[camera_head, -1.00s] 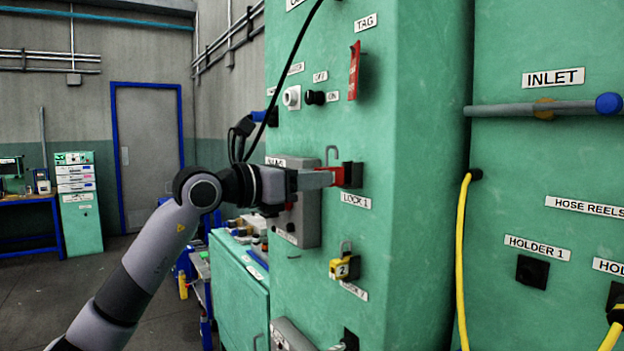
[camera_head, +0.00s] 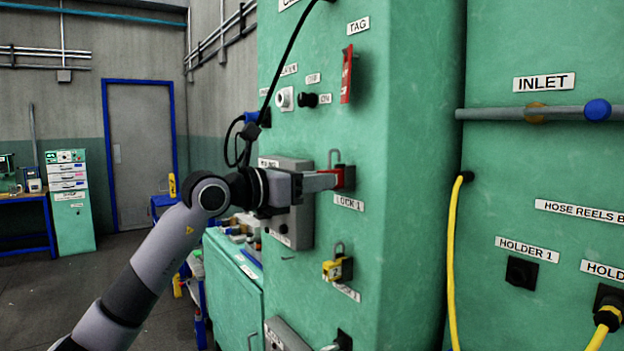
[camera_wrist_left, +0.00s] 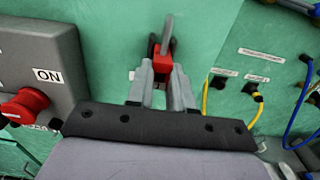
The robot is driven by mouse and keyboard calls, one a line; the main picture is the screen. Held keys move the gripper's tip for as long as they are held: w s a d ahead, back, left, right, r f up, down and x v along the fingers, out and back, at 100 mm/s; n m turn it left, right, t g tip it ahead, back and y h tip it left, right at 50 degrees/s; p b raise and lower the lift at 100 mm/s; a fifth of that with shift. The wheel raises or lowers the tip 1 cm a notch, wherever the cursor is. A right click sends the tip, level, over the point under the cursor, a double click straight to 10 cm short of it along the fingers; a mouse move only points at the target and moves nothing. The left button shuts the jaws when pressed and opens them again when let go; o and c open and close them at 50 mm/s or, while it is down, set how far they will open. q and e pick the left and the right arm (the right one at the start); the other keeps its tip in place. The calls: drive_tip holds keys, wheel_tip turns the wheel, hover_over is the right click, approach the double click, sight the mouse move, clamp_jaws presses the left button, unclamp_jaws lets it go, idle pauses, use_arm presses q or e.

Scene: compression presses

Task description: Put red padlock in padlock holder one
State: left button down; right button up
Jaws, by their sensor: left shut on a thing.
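The red padlock (camera_head: 339,179) is at the dark holder (camera_head: 349,176) above the LOCK 1 label (camera_head: 349,202) on the green cabinet. Its grey shackle (camera_head: 335,158) points up. My left gripper (camera_head: 328,181) is shut on the padlock's body. In the left wrist view the red padlock (camera_wrist_left: 163,66) sits between the two fingers of my left gripper (camera_wrist_left: 162,80), with the shackle upward. I cannot tell whether the padlock is fully seated in the holder. My right gripper is not in view.
A yellow padlock (camera_head: 333,269) hangs in the holder below. A red tag (camera_head: 346,74) hangs above. A yellow hose (camera_head: 452,262) and pipe (camera_head: 535,113) are at the right.

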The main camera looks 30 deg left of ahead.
use_arm(q)
drive_tip(key=shift+w+d+r+p, duration=0.1)
drive_tip(key=shift+w+d+p, duration=0.2)
drive_tip(key=shift+w+p, duration=0.25)
drive_tip(key=c, duration=0.9)
unclamp_jaws()
drive_tip(key=shift+w, duration=0.15)
drive_tip(key=b+v, duration=0.3)
drive_tip(key=v, duration=0.4)
